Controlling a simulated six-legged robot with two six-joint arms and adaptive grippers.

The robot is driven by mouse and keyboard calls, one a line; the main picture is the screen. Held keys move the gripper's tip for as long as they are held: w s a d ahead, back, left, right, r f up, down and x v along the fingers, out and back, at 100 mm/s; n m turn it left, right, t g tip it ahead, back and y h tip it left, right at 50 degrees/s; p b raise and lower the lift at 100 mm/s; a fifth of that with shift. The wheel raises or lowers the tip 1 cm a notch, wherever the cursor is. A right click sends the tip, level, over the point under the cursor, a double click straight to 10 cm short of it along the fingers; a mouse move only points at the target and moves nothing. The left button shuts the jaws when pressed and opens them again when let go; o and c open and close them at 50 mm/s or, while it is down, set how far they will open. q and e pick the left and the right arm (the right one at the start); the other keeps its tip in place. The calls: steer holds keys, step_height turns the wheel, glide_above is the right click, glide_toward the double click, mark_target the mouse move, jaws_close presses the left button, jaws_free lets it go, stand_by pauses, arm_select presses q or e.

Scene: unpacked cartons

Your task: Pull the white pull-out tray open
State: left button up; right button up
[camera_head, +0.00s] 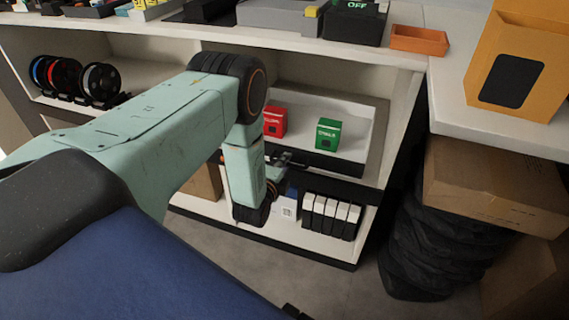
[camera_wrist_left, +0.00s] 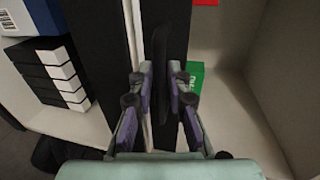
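The white pull-out tray (camera_head: 350,119) sits in the shelf unit, with a dark front strip and a red box (camera_head: 274,121) and a green box (camera_head: 327,134) in it. In the left wrist view, the tray's pale inside (camera_wrist_left: 222,45) is on the right. My left gripper (camera_head: 285,160) is at the tray's front, partly hidden by my arm. In the wrist view its fingers (camera_wrist_left: 160,88) lie on both sides of a dark upright handle (camera_wrist_left: 160,50), very close to it. I cannot tell whether they press on it. My right gripper is not in view.
Below the tray, a row of black-and-white boxes (camera_head: 331,216) and a blue-and-white box (camera_head: 288,203) stand on the lower shelf. Spools (camera_head: 66,76) are at left. A black bag (camera_head: 425,245) and a carton (camera_head: 495,185) stand at right. The floor (camera_head: 345,285) before the shelf is clear.

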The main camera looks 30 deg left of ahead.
arm_select(q)
jaws_close()
stand_by(0.4)
steer(key=shift+s, duration=0.15)
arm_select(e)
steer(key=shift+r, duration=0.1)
